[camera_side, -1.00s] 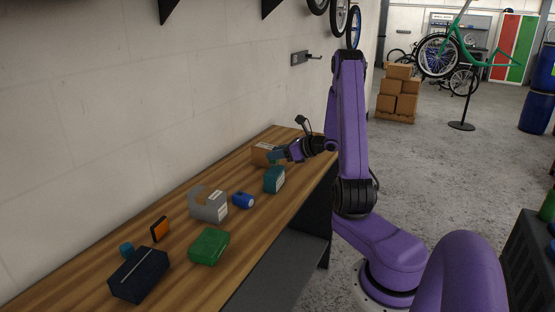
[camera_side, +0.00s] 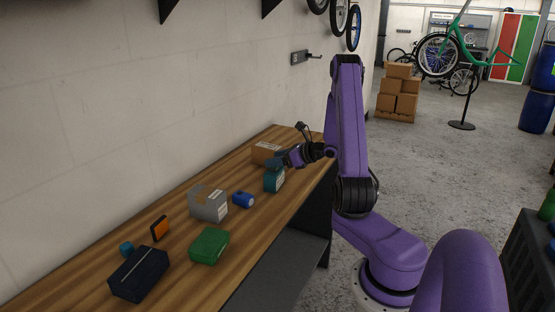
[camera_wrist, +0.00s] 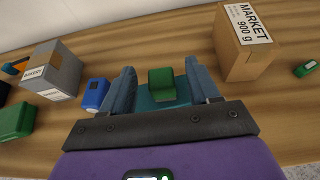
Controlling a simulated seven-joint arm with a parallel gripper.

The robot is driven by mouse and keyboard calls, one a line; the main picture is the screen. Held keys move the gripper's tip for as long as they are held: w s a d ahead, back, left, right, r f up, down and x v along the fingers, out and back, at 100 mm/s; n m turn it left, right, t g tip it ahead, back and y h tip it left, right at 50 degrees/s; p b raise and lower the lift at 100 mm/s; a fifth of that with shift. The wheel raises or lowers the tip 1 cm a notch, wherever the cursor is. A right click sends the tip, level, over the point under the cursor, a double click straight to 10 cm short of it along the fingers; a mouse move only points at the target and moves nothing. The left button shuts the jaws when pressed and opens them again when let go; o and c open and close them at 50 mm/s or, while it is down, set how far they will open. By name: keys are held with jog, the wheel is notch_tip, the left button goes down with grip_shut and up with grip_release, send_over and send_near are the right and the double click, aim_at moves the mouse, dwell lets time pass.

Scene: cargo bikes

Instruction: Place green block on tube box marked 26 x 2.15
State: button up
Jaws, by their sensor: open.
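A green block (camera_wrist: 161,84) lies between the two blue fingers of my gripper (camera_wrist: 162,88) in the wrist view, with a visible gap on each side. The block appears over the top of a teal box (camera_wrist: 146,97); whether it rests on it is hard to tell. In the side view the teal box (camera_side: 273,182) stands near the far end of the bench, with my gripper (camera_side: 277,162) right at its top. My gripper is open. I do not make out the block in the side view. No marking 26 x 2.15 is readable.
A cardboard box (camera_wrist: 242,45) labelled MARKET 900 g stands close to the right finger. A blue item (camera_wrist: 93,93) and a grey box (camera_wrist: 52,70) are at left. A green case (camera_side: 209,246) and a dark case (camera_side: 139,274) lie on the near bench (camera_side: 185,284).

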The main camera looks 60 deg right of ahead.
jog(key=shift+r, duration=0.1)
jog(key=shift+s+r, duration=0.2)
jog(key=shift+s, duration=0.1)
jog(key=v, duration=1)
jog(key=a+n+g+y, duration=1)
jog(key=a+n, duration=1)
jog(key=a, duration=0.8)
jog(key=s+a+n+g+h, duration=0.1)
jog(key=s+a+n+h, duration=0.2)
jog(key=n, duration=0.6)
jog(key=s+a+r+n+g+h, duration=0.1)
jog(key=s+a+n+h, duration=0.2)
jog(key=s+n, duration=0.5)
jog(key=s+a+n+g+h, duration=0.1)
jog(key=s+a+n+h, duration=0.2)
jog(key=n, duration=0.8)
jog(key=s+a, duration=0.1)
jog(key=s, duration=0.1)
jog(key=shift+s+a+r+n+h, duration=0.15)
jog(key=shift+s+r+n+h, duration=0.1)
jog(key=shift+n+h, duration=0.05)
